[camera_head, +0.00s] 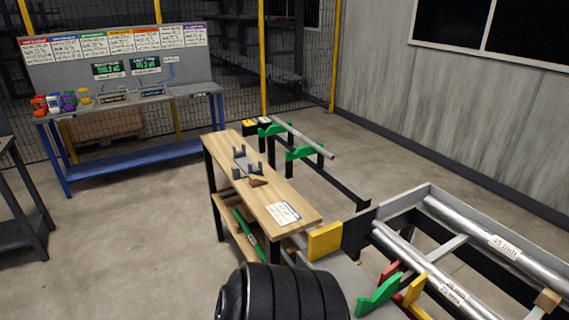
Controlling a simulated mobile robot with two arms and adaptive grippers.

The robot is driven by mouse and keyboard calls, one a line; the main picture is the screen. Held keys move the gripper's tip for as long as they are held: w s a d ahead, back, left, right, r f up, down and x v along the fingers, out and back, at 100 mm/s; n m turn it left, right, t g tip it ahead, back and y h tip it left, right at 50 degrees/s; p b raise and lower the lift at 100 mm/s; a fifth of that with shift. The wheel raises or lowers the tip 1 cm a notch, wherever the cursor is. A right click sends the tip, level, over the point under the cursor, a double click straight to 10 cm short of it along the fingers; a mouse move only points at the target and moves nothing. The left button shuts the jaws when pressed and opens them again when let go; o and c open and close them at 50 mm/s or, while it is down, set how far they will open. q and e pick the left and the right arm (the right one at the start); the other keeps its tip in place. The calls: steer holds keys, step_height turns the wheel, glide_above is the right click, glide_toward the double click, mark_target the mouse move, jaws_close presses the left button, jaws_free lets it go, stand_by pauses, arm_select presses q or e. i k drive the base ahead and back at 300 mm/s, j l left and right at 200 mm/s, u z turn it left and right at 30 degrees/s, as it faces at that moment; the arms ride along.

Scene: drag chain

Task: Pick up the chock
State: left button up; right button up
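A small brown wooden wedge (257,182), which looks like the chock, lies on the light wooden top of the narrow bench (285,192). It sits just in front of a grey fixture with upright prongs (243,163), close to it; I cannot tell whether they touch. Neither of my grippers is in view.
A white label sheet (283,213) lies on the bench's near end. Right of it stands a rack with metal bars (440,262) and small brown blocks (547,299). A blue-framed workbench (130,165) is at the back left. The floor left of the narrow bench is clear.

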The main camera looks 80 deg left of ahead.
mark_target(255, 180)
steer(key=u, duration=2.9)
steer(key=z, duration=1.7)
steer(key=u, duration=1.7)
steer(key=i+j+u, duration=0.25)
steer(key=i, duration=0.3)
steer(key=i+j+u, duration=0.15)
steer(key=i+u, duration=0.15)
steer(key=i, duration=0.3)
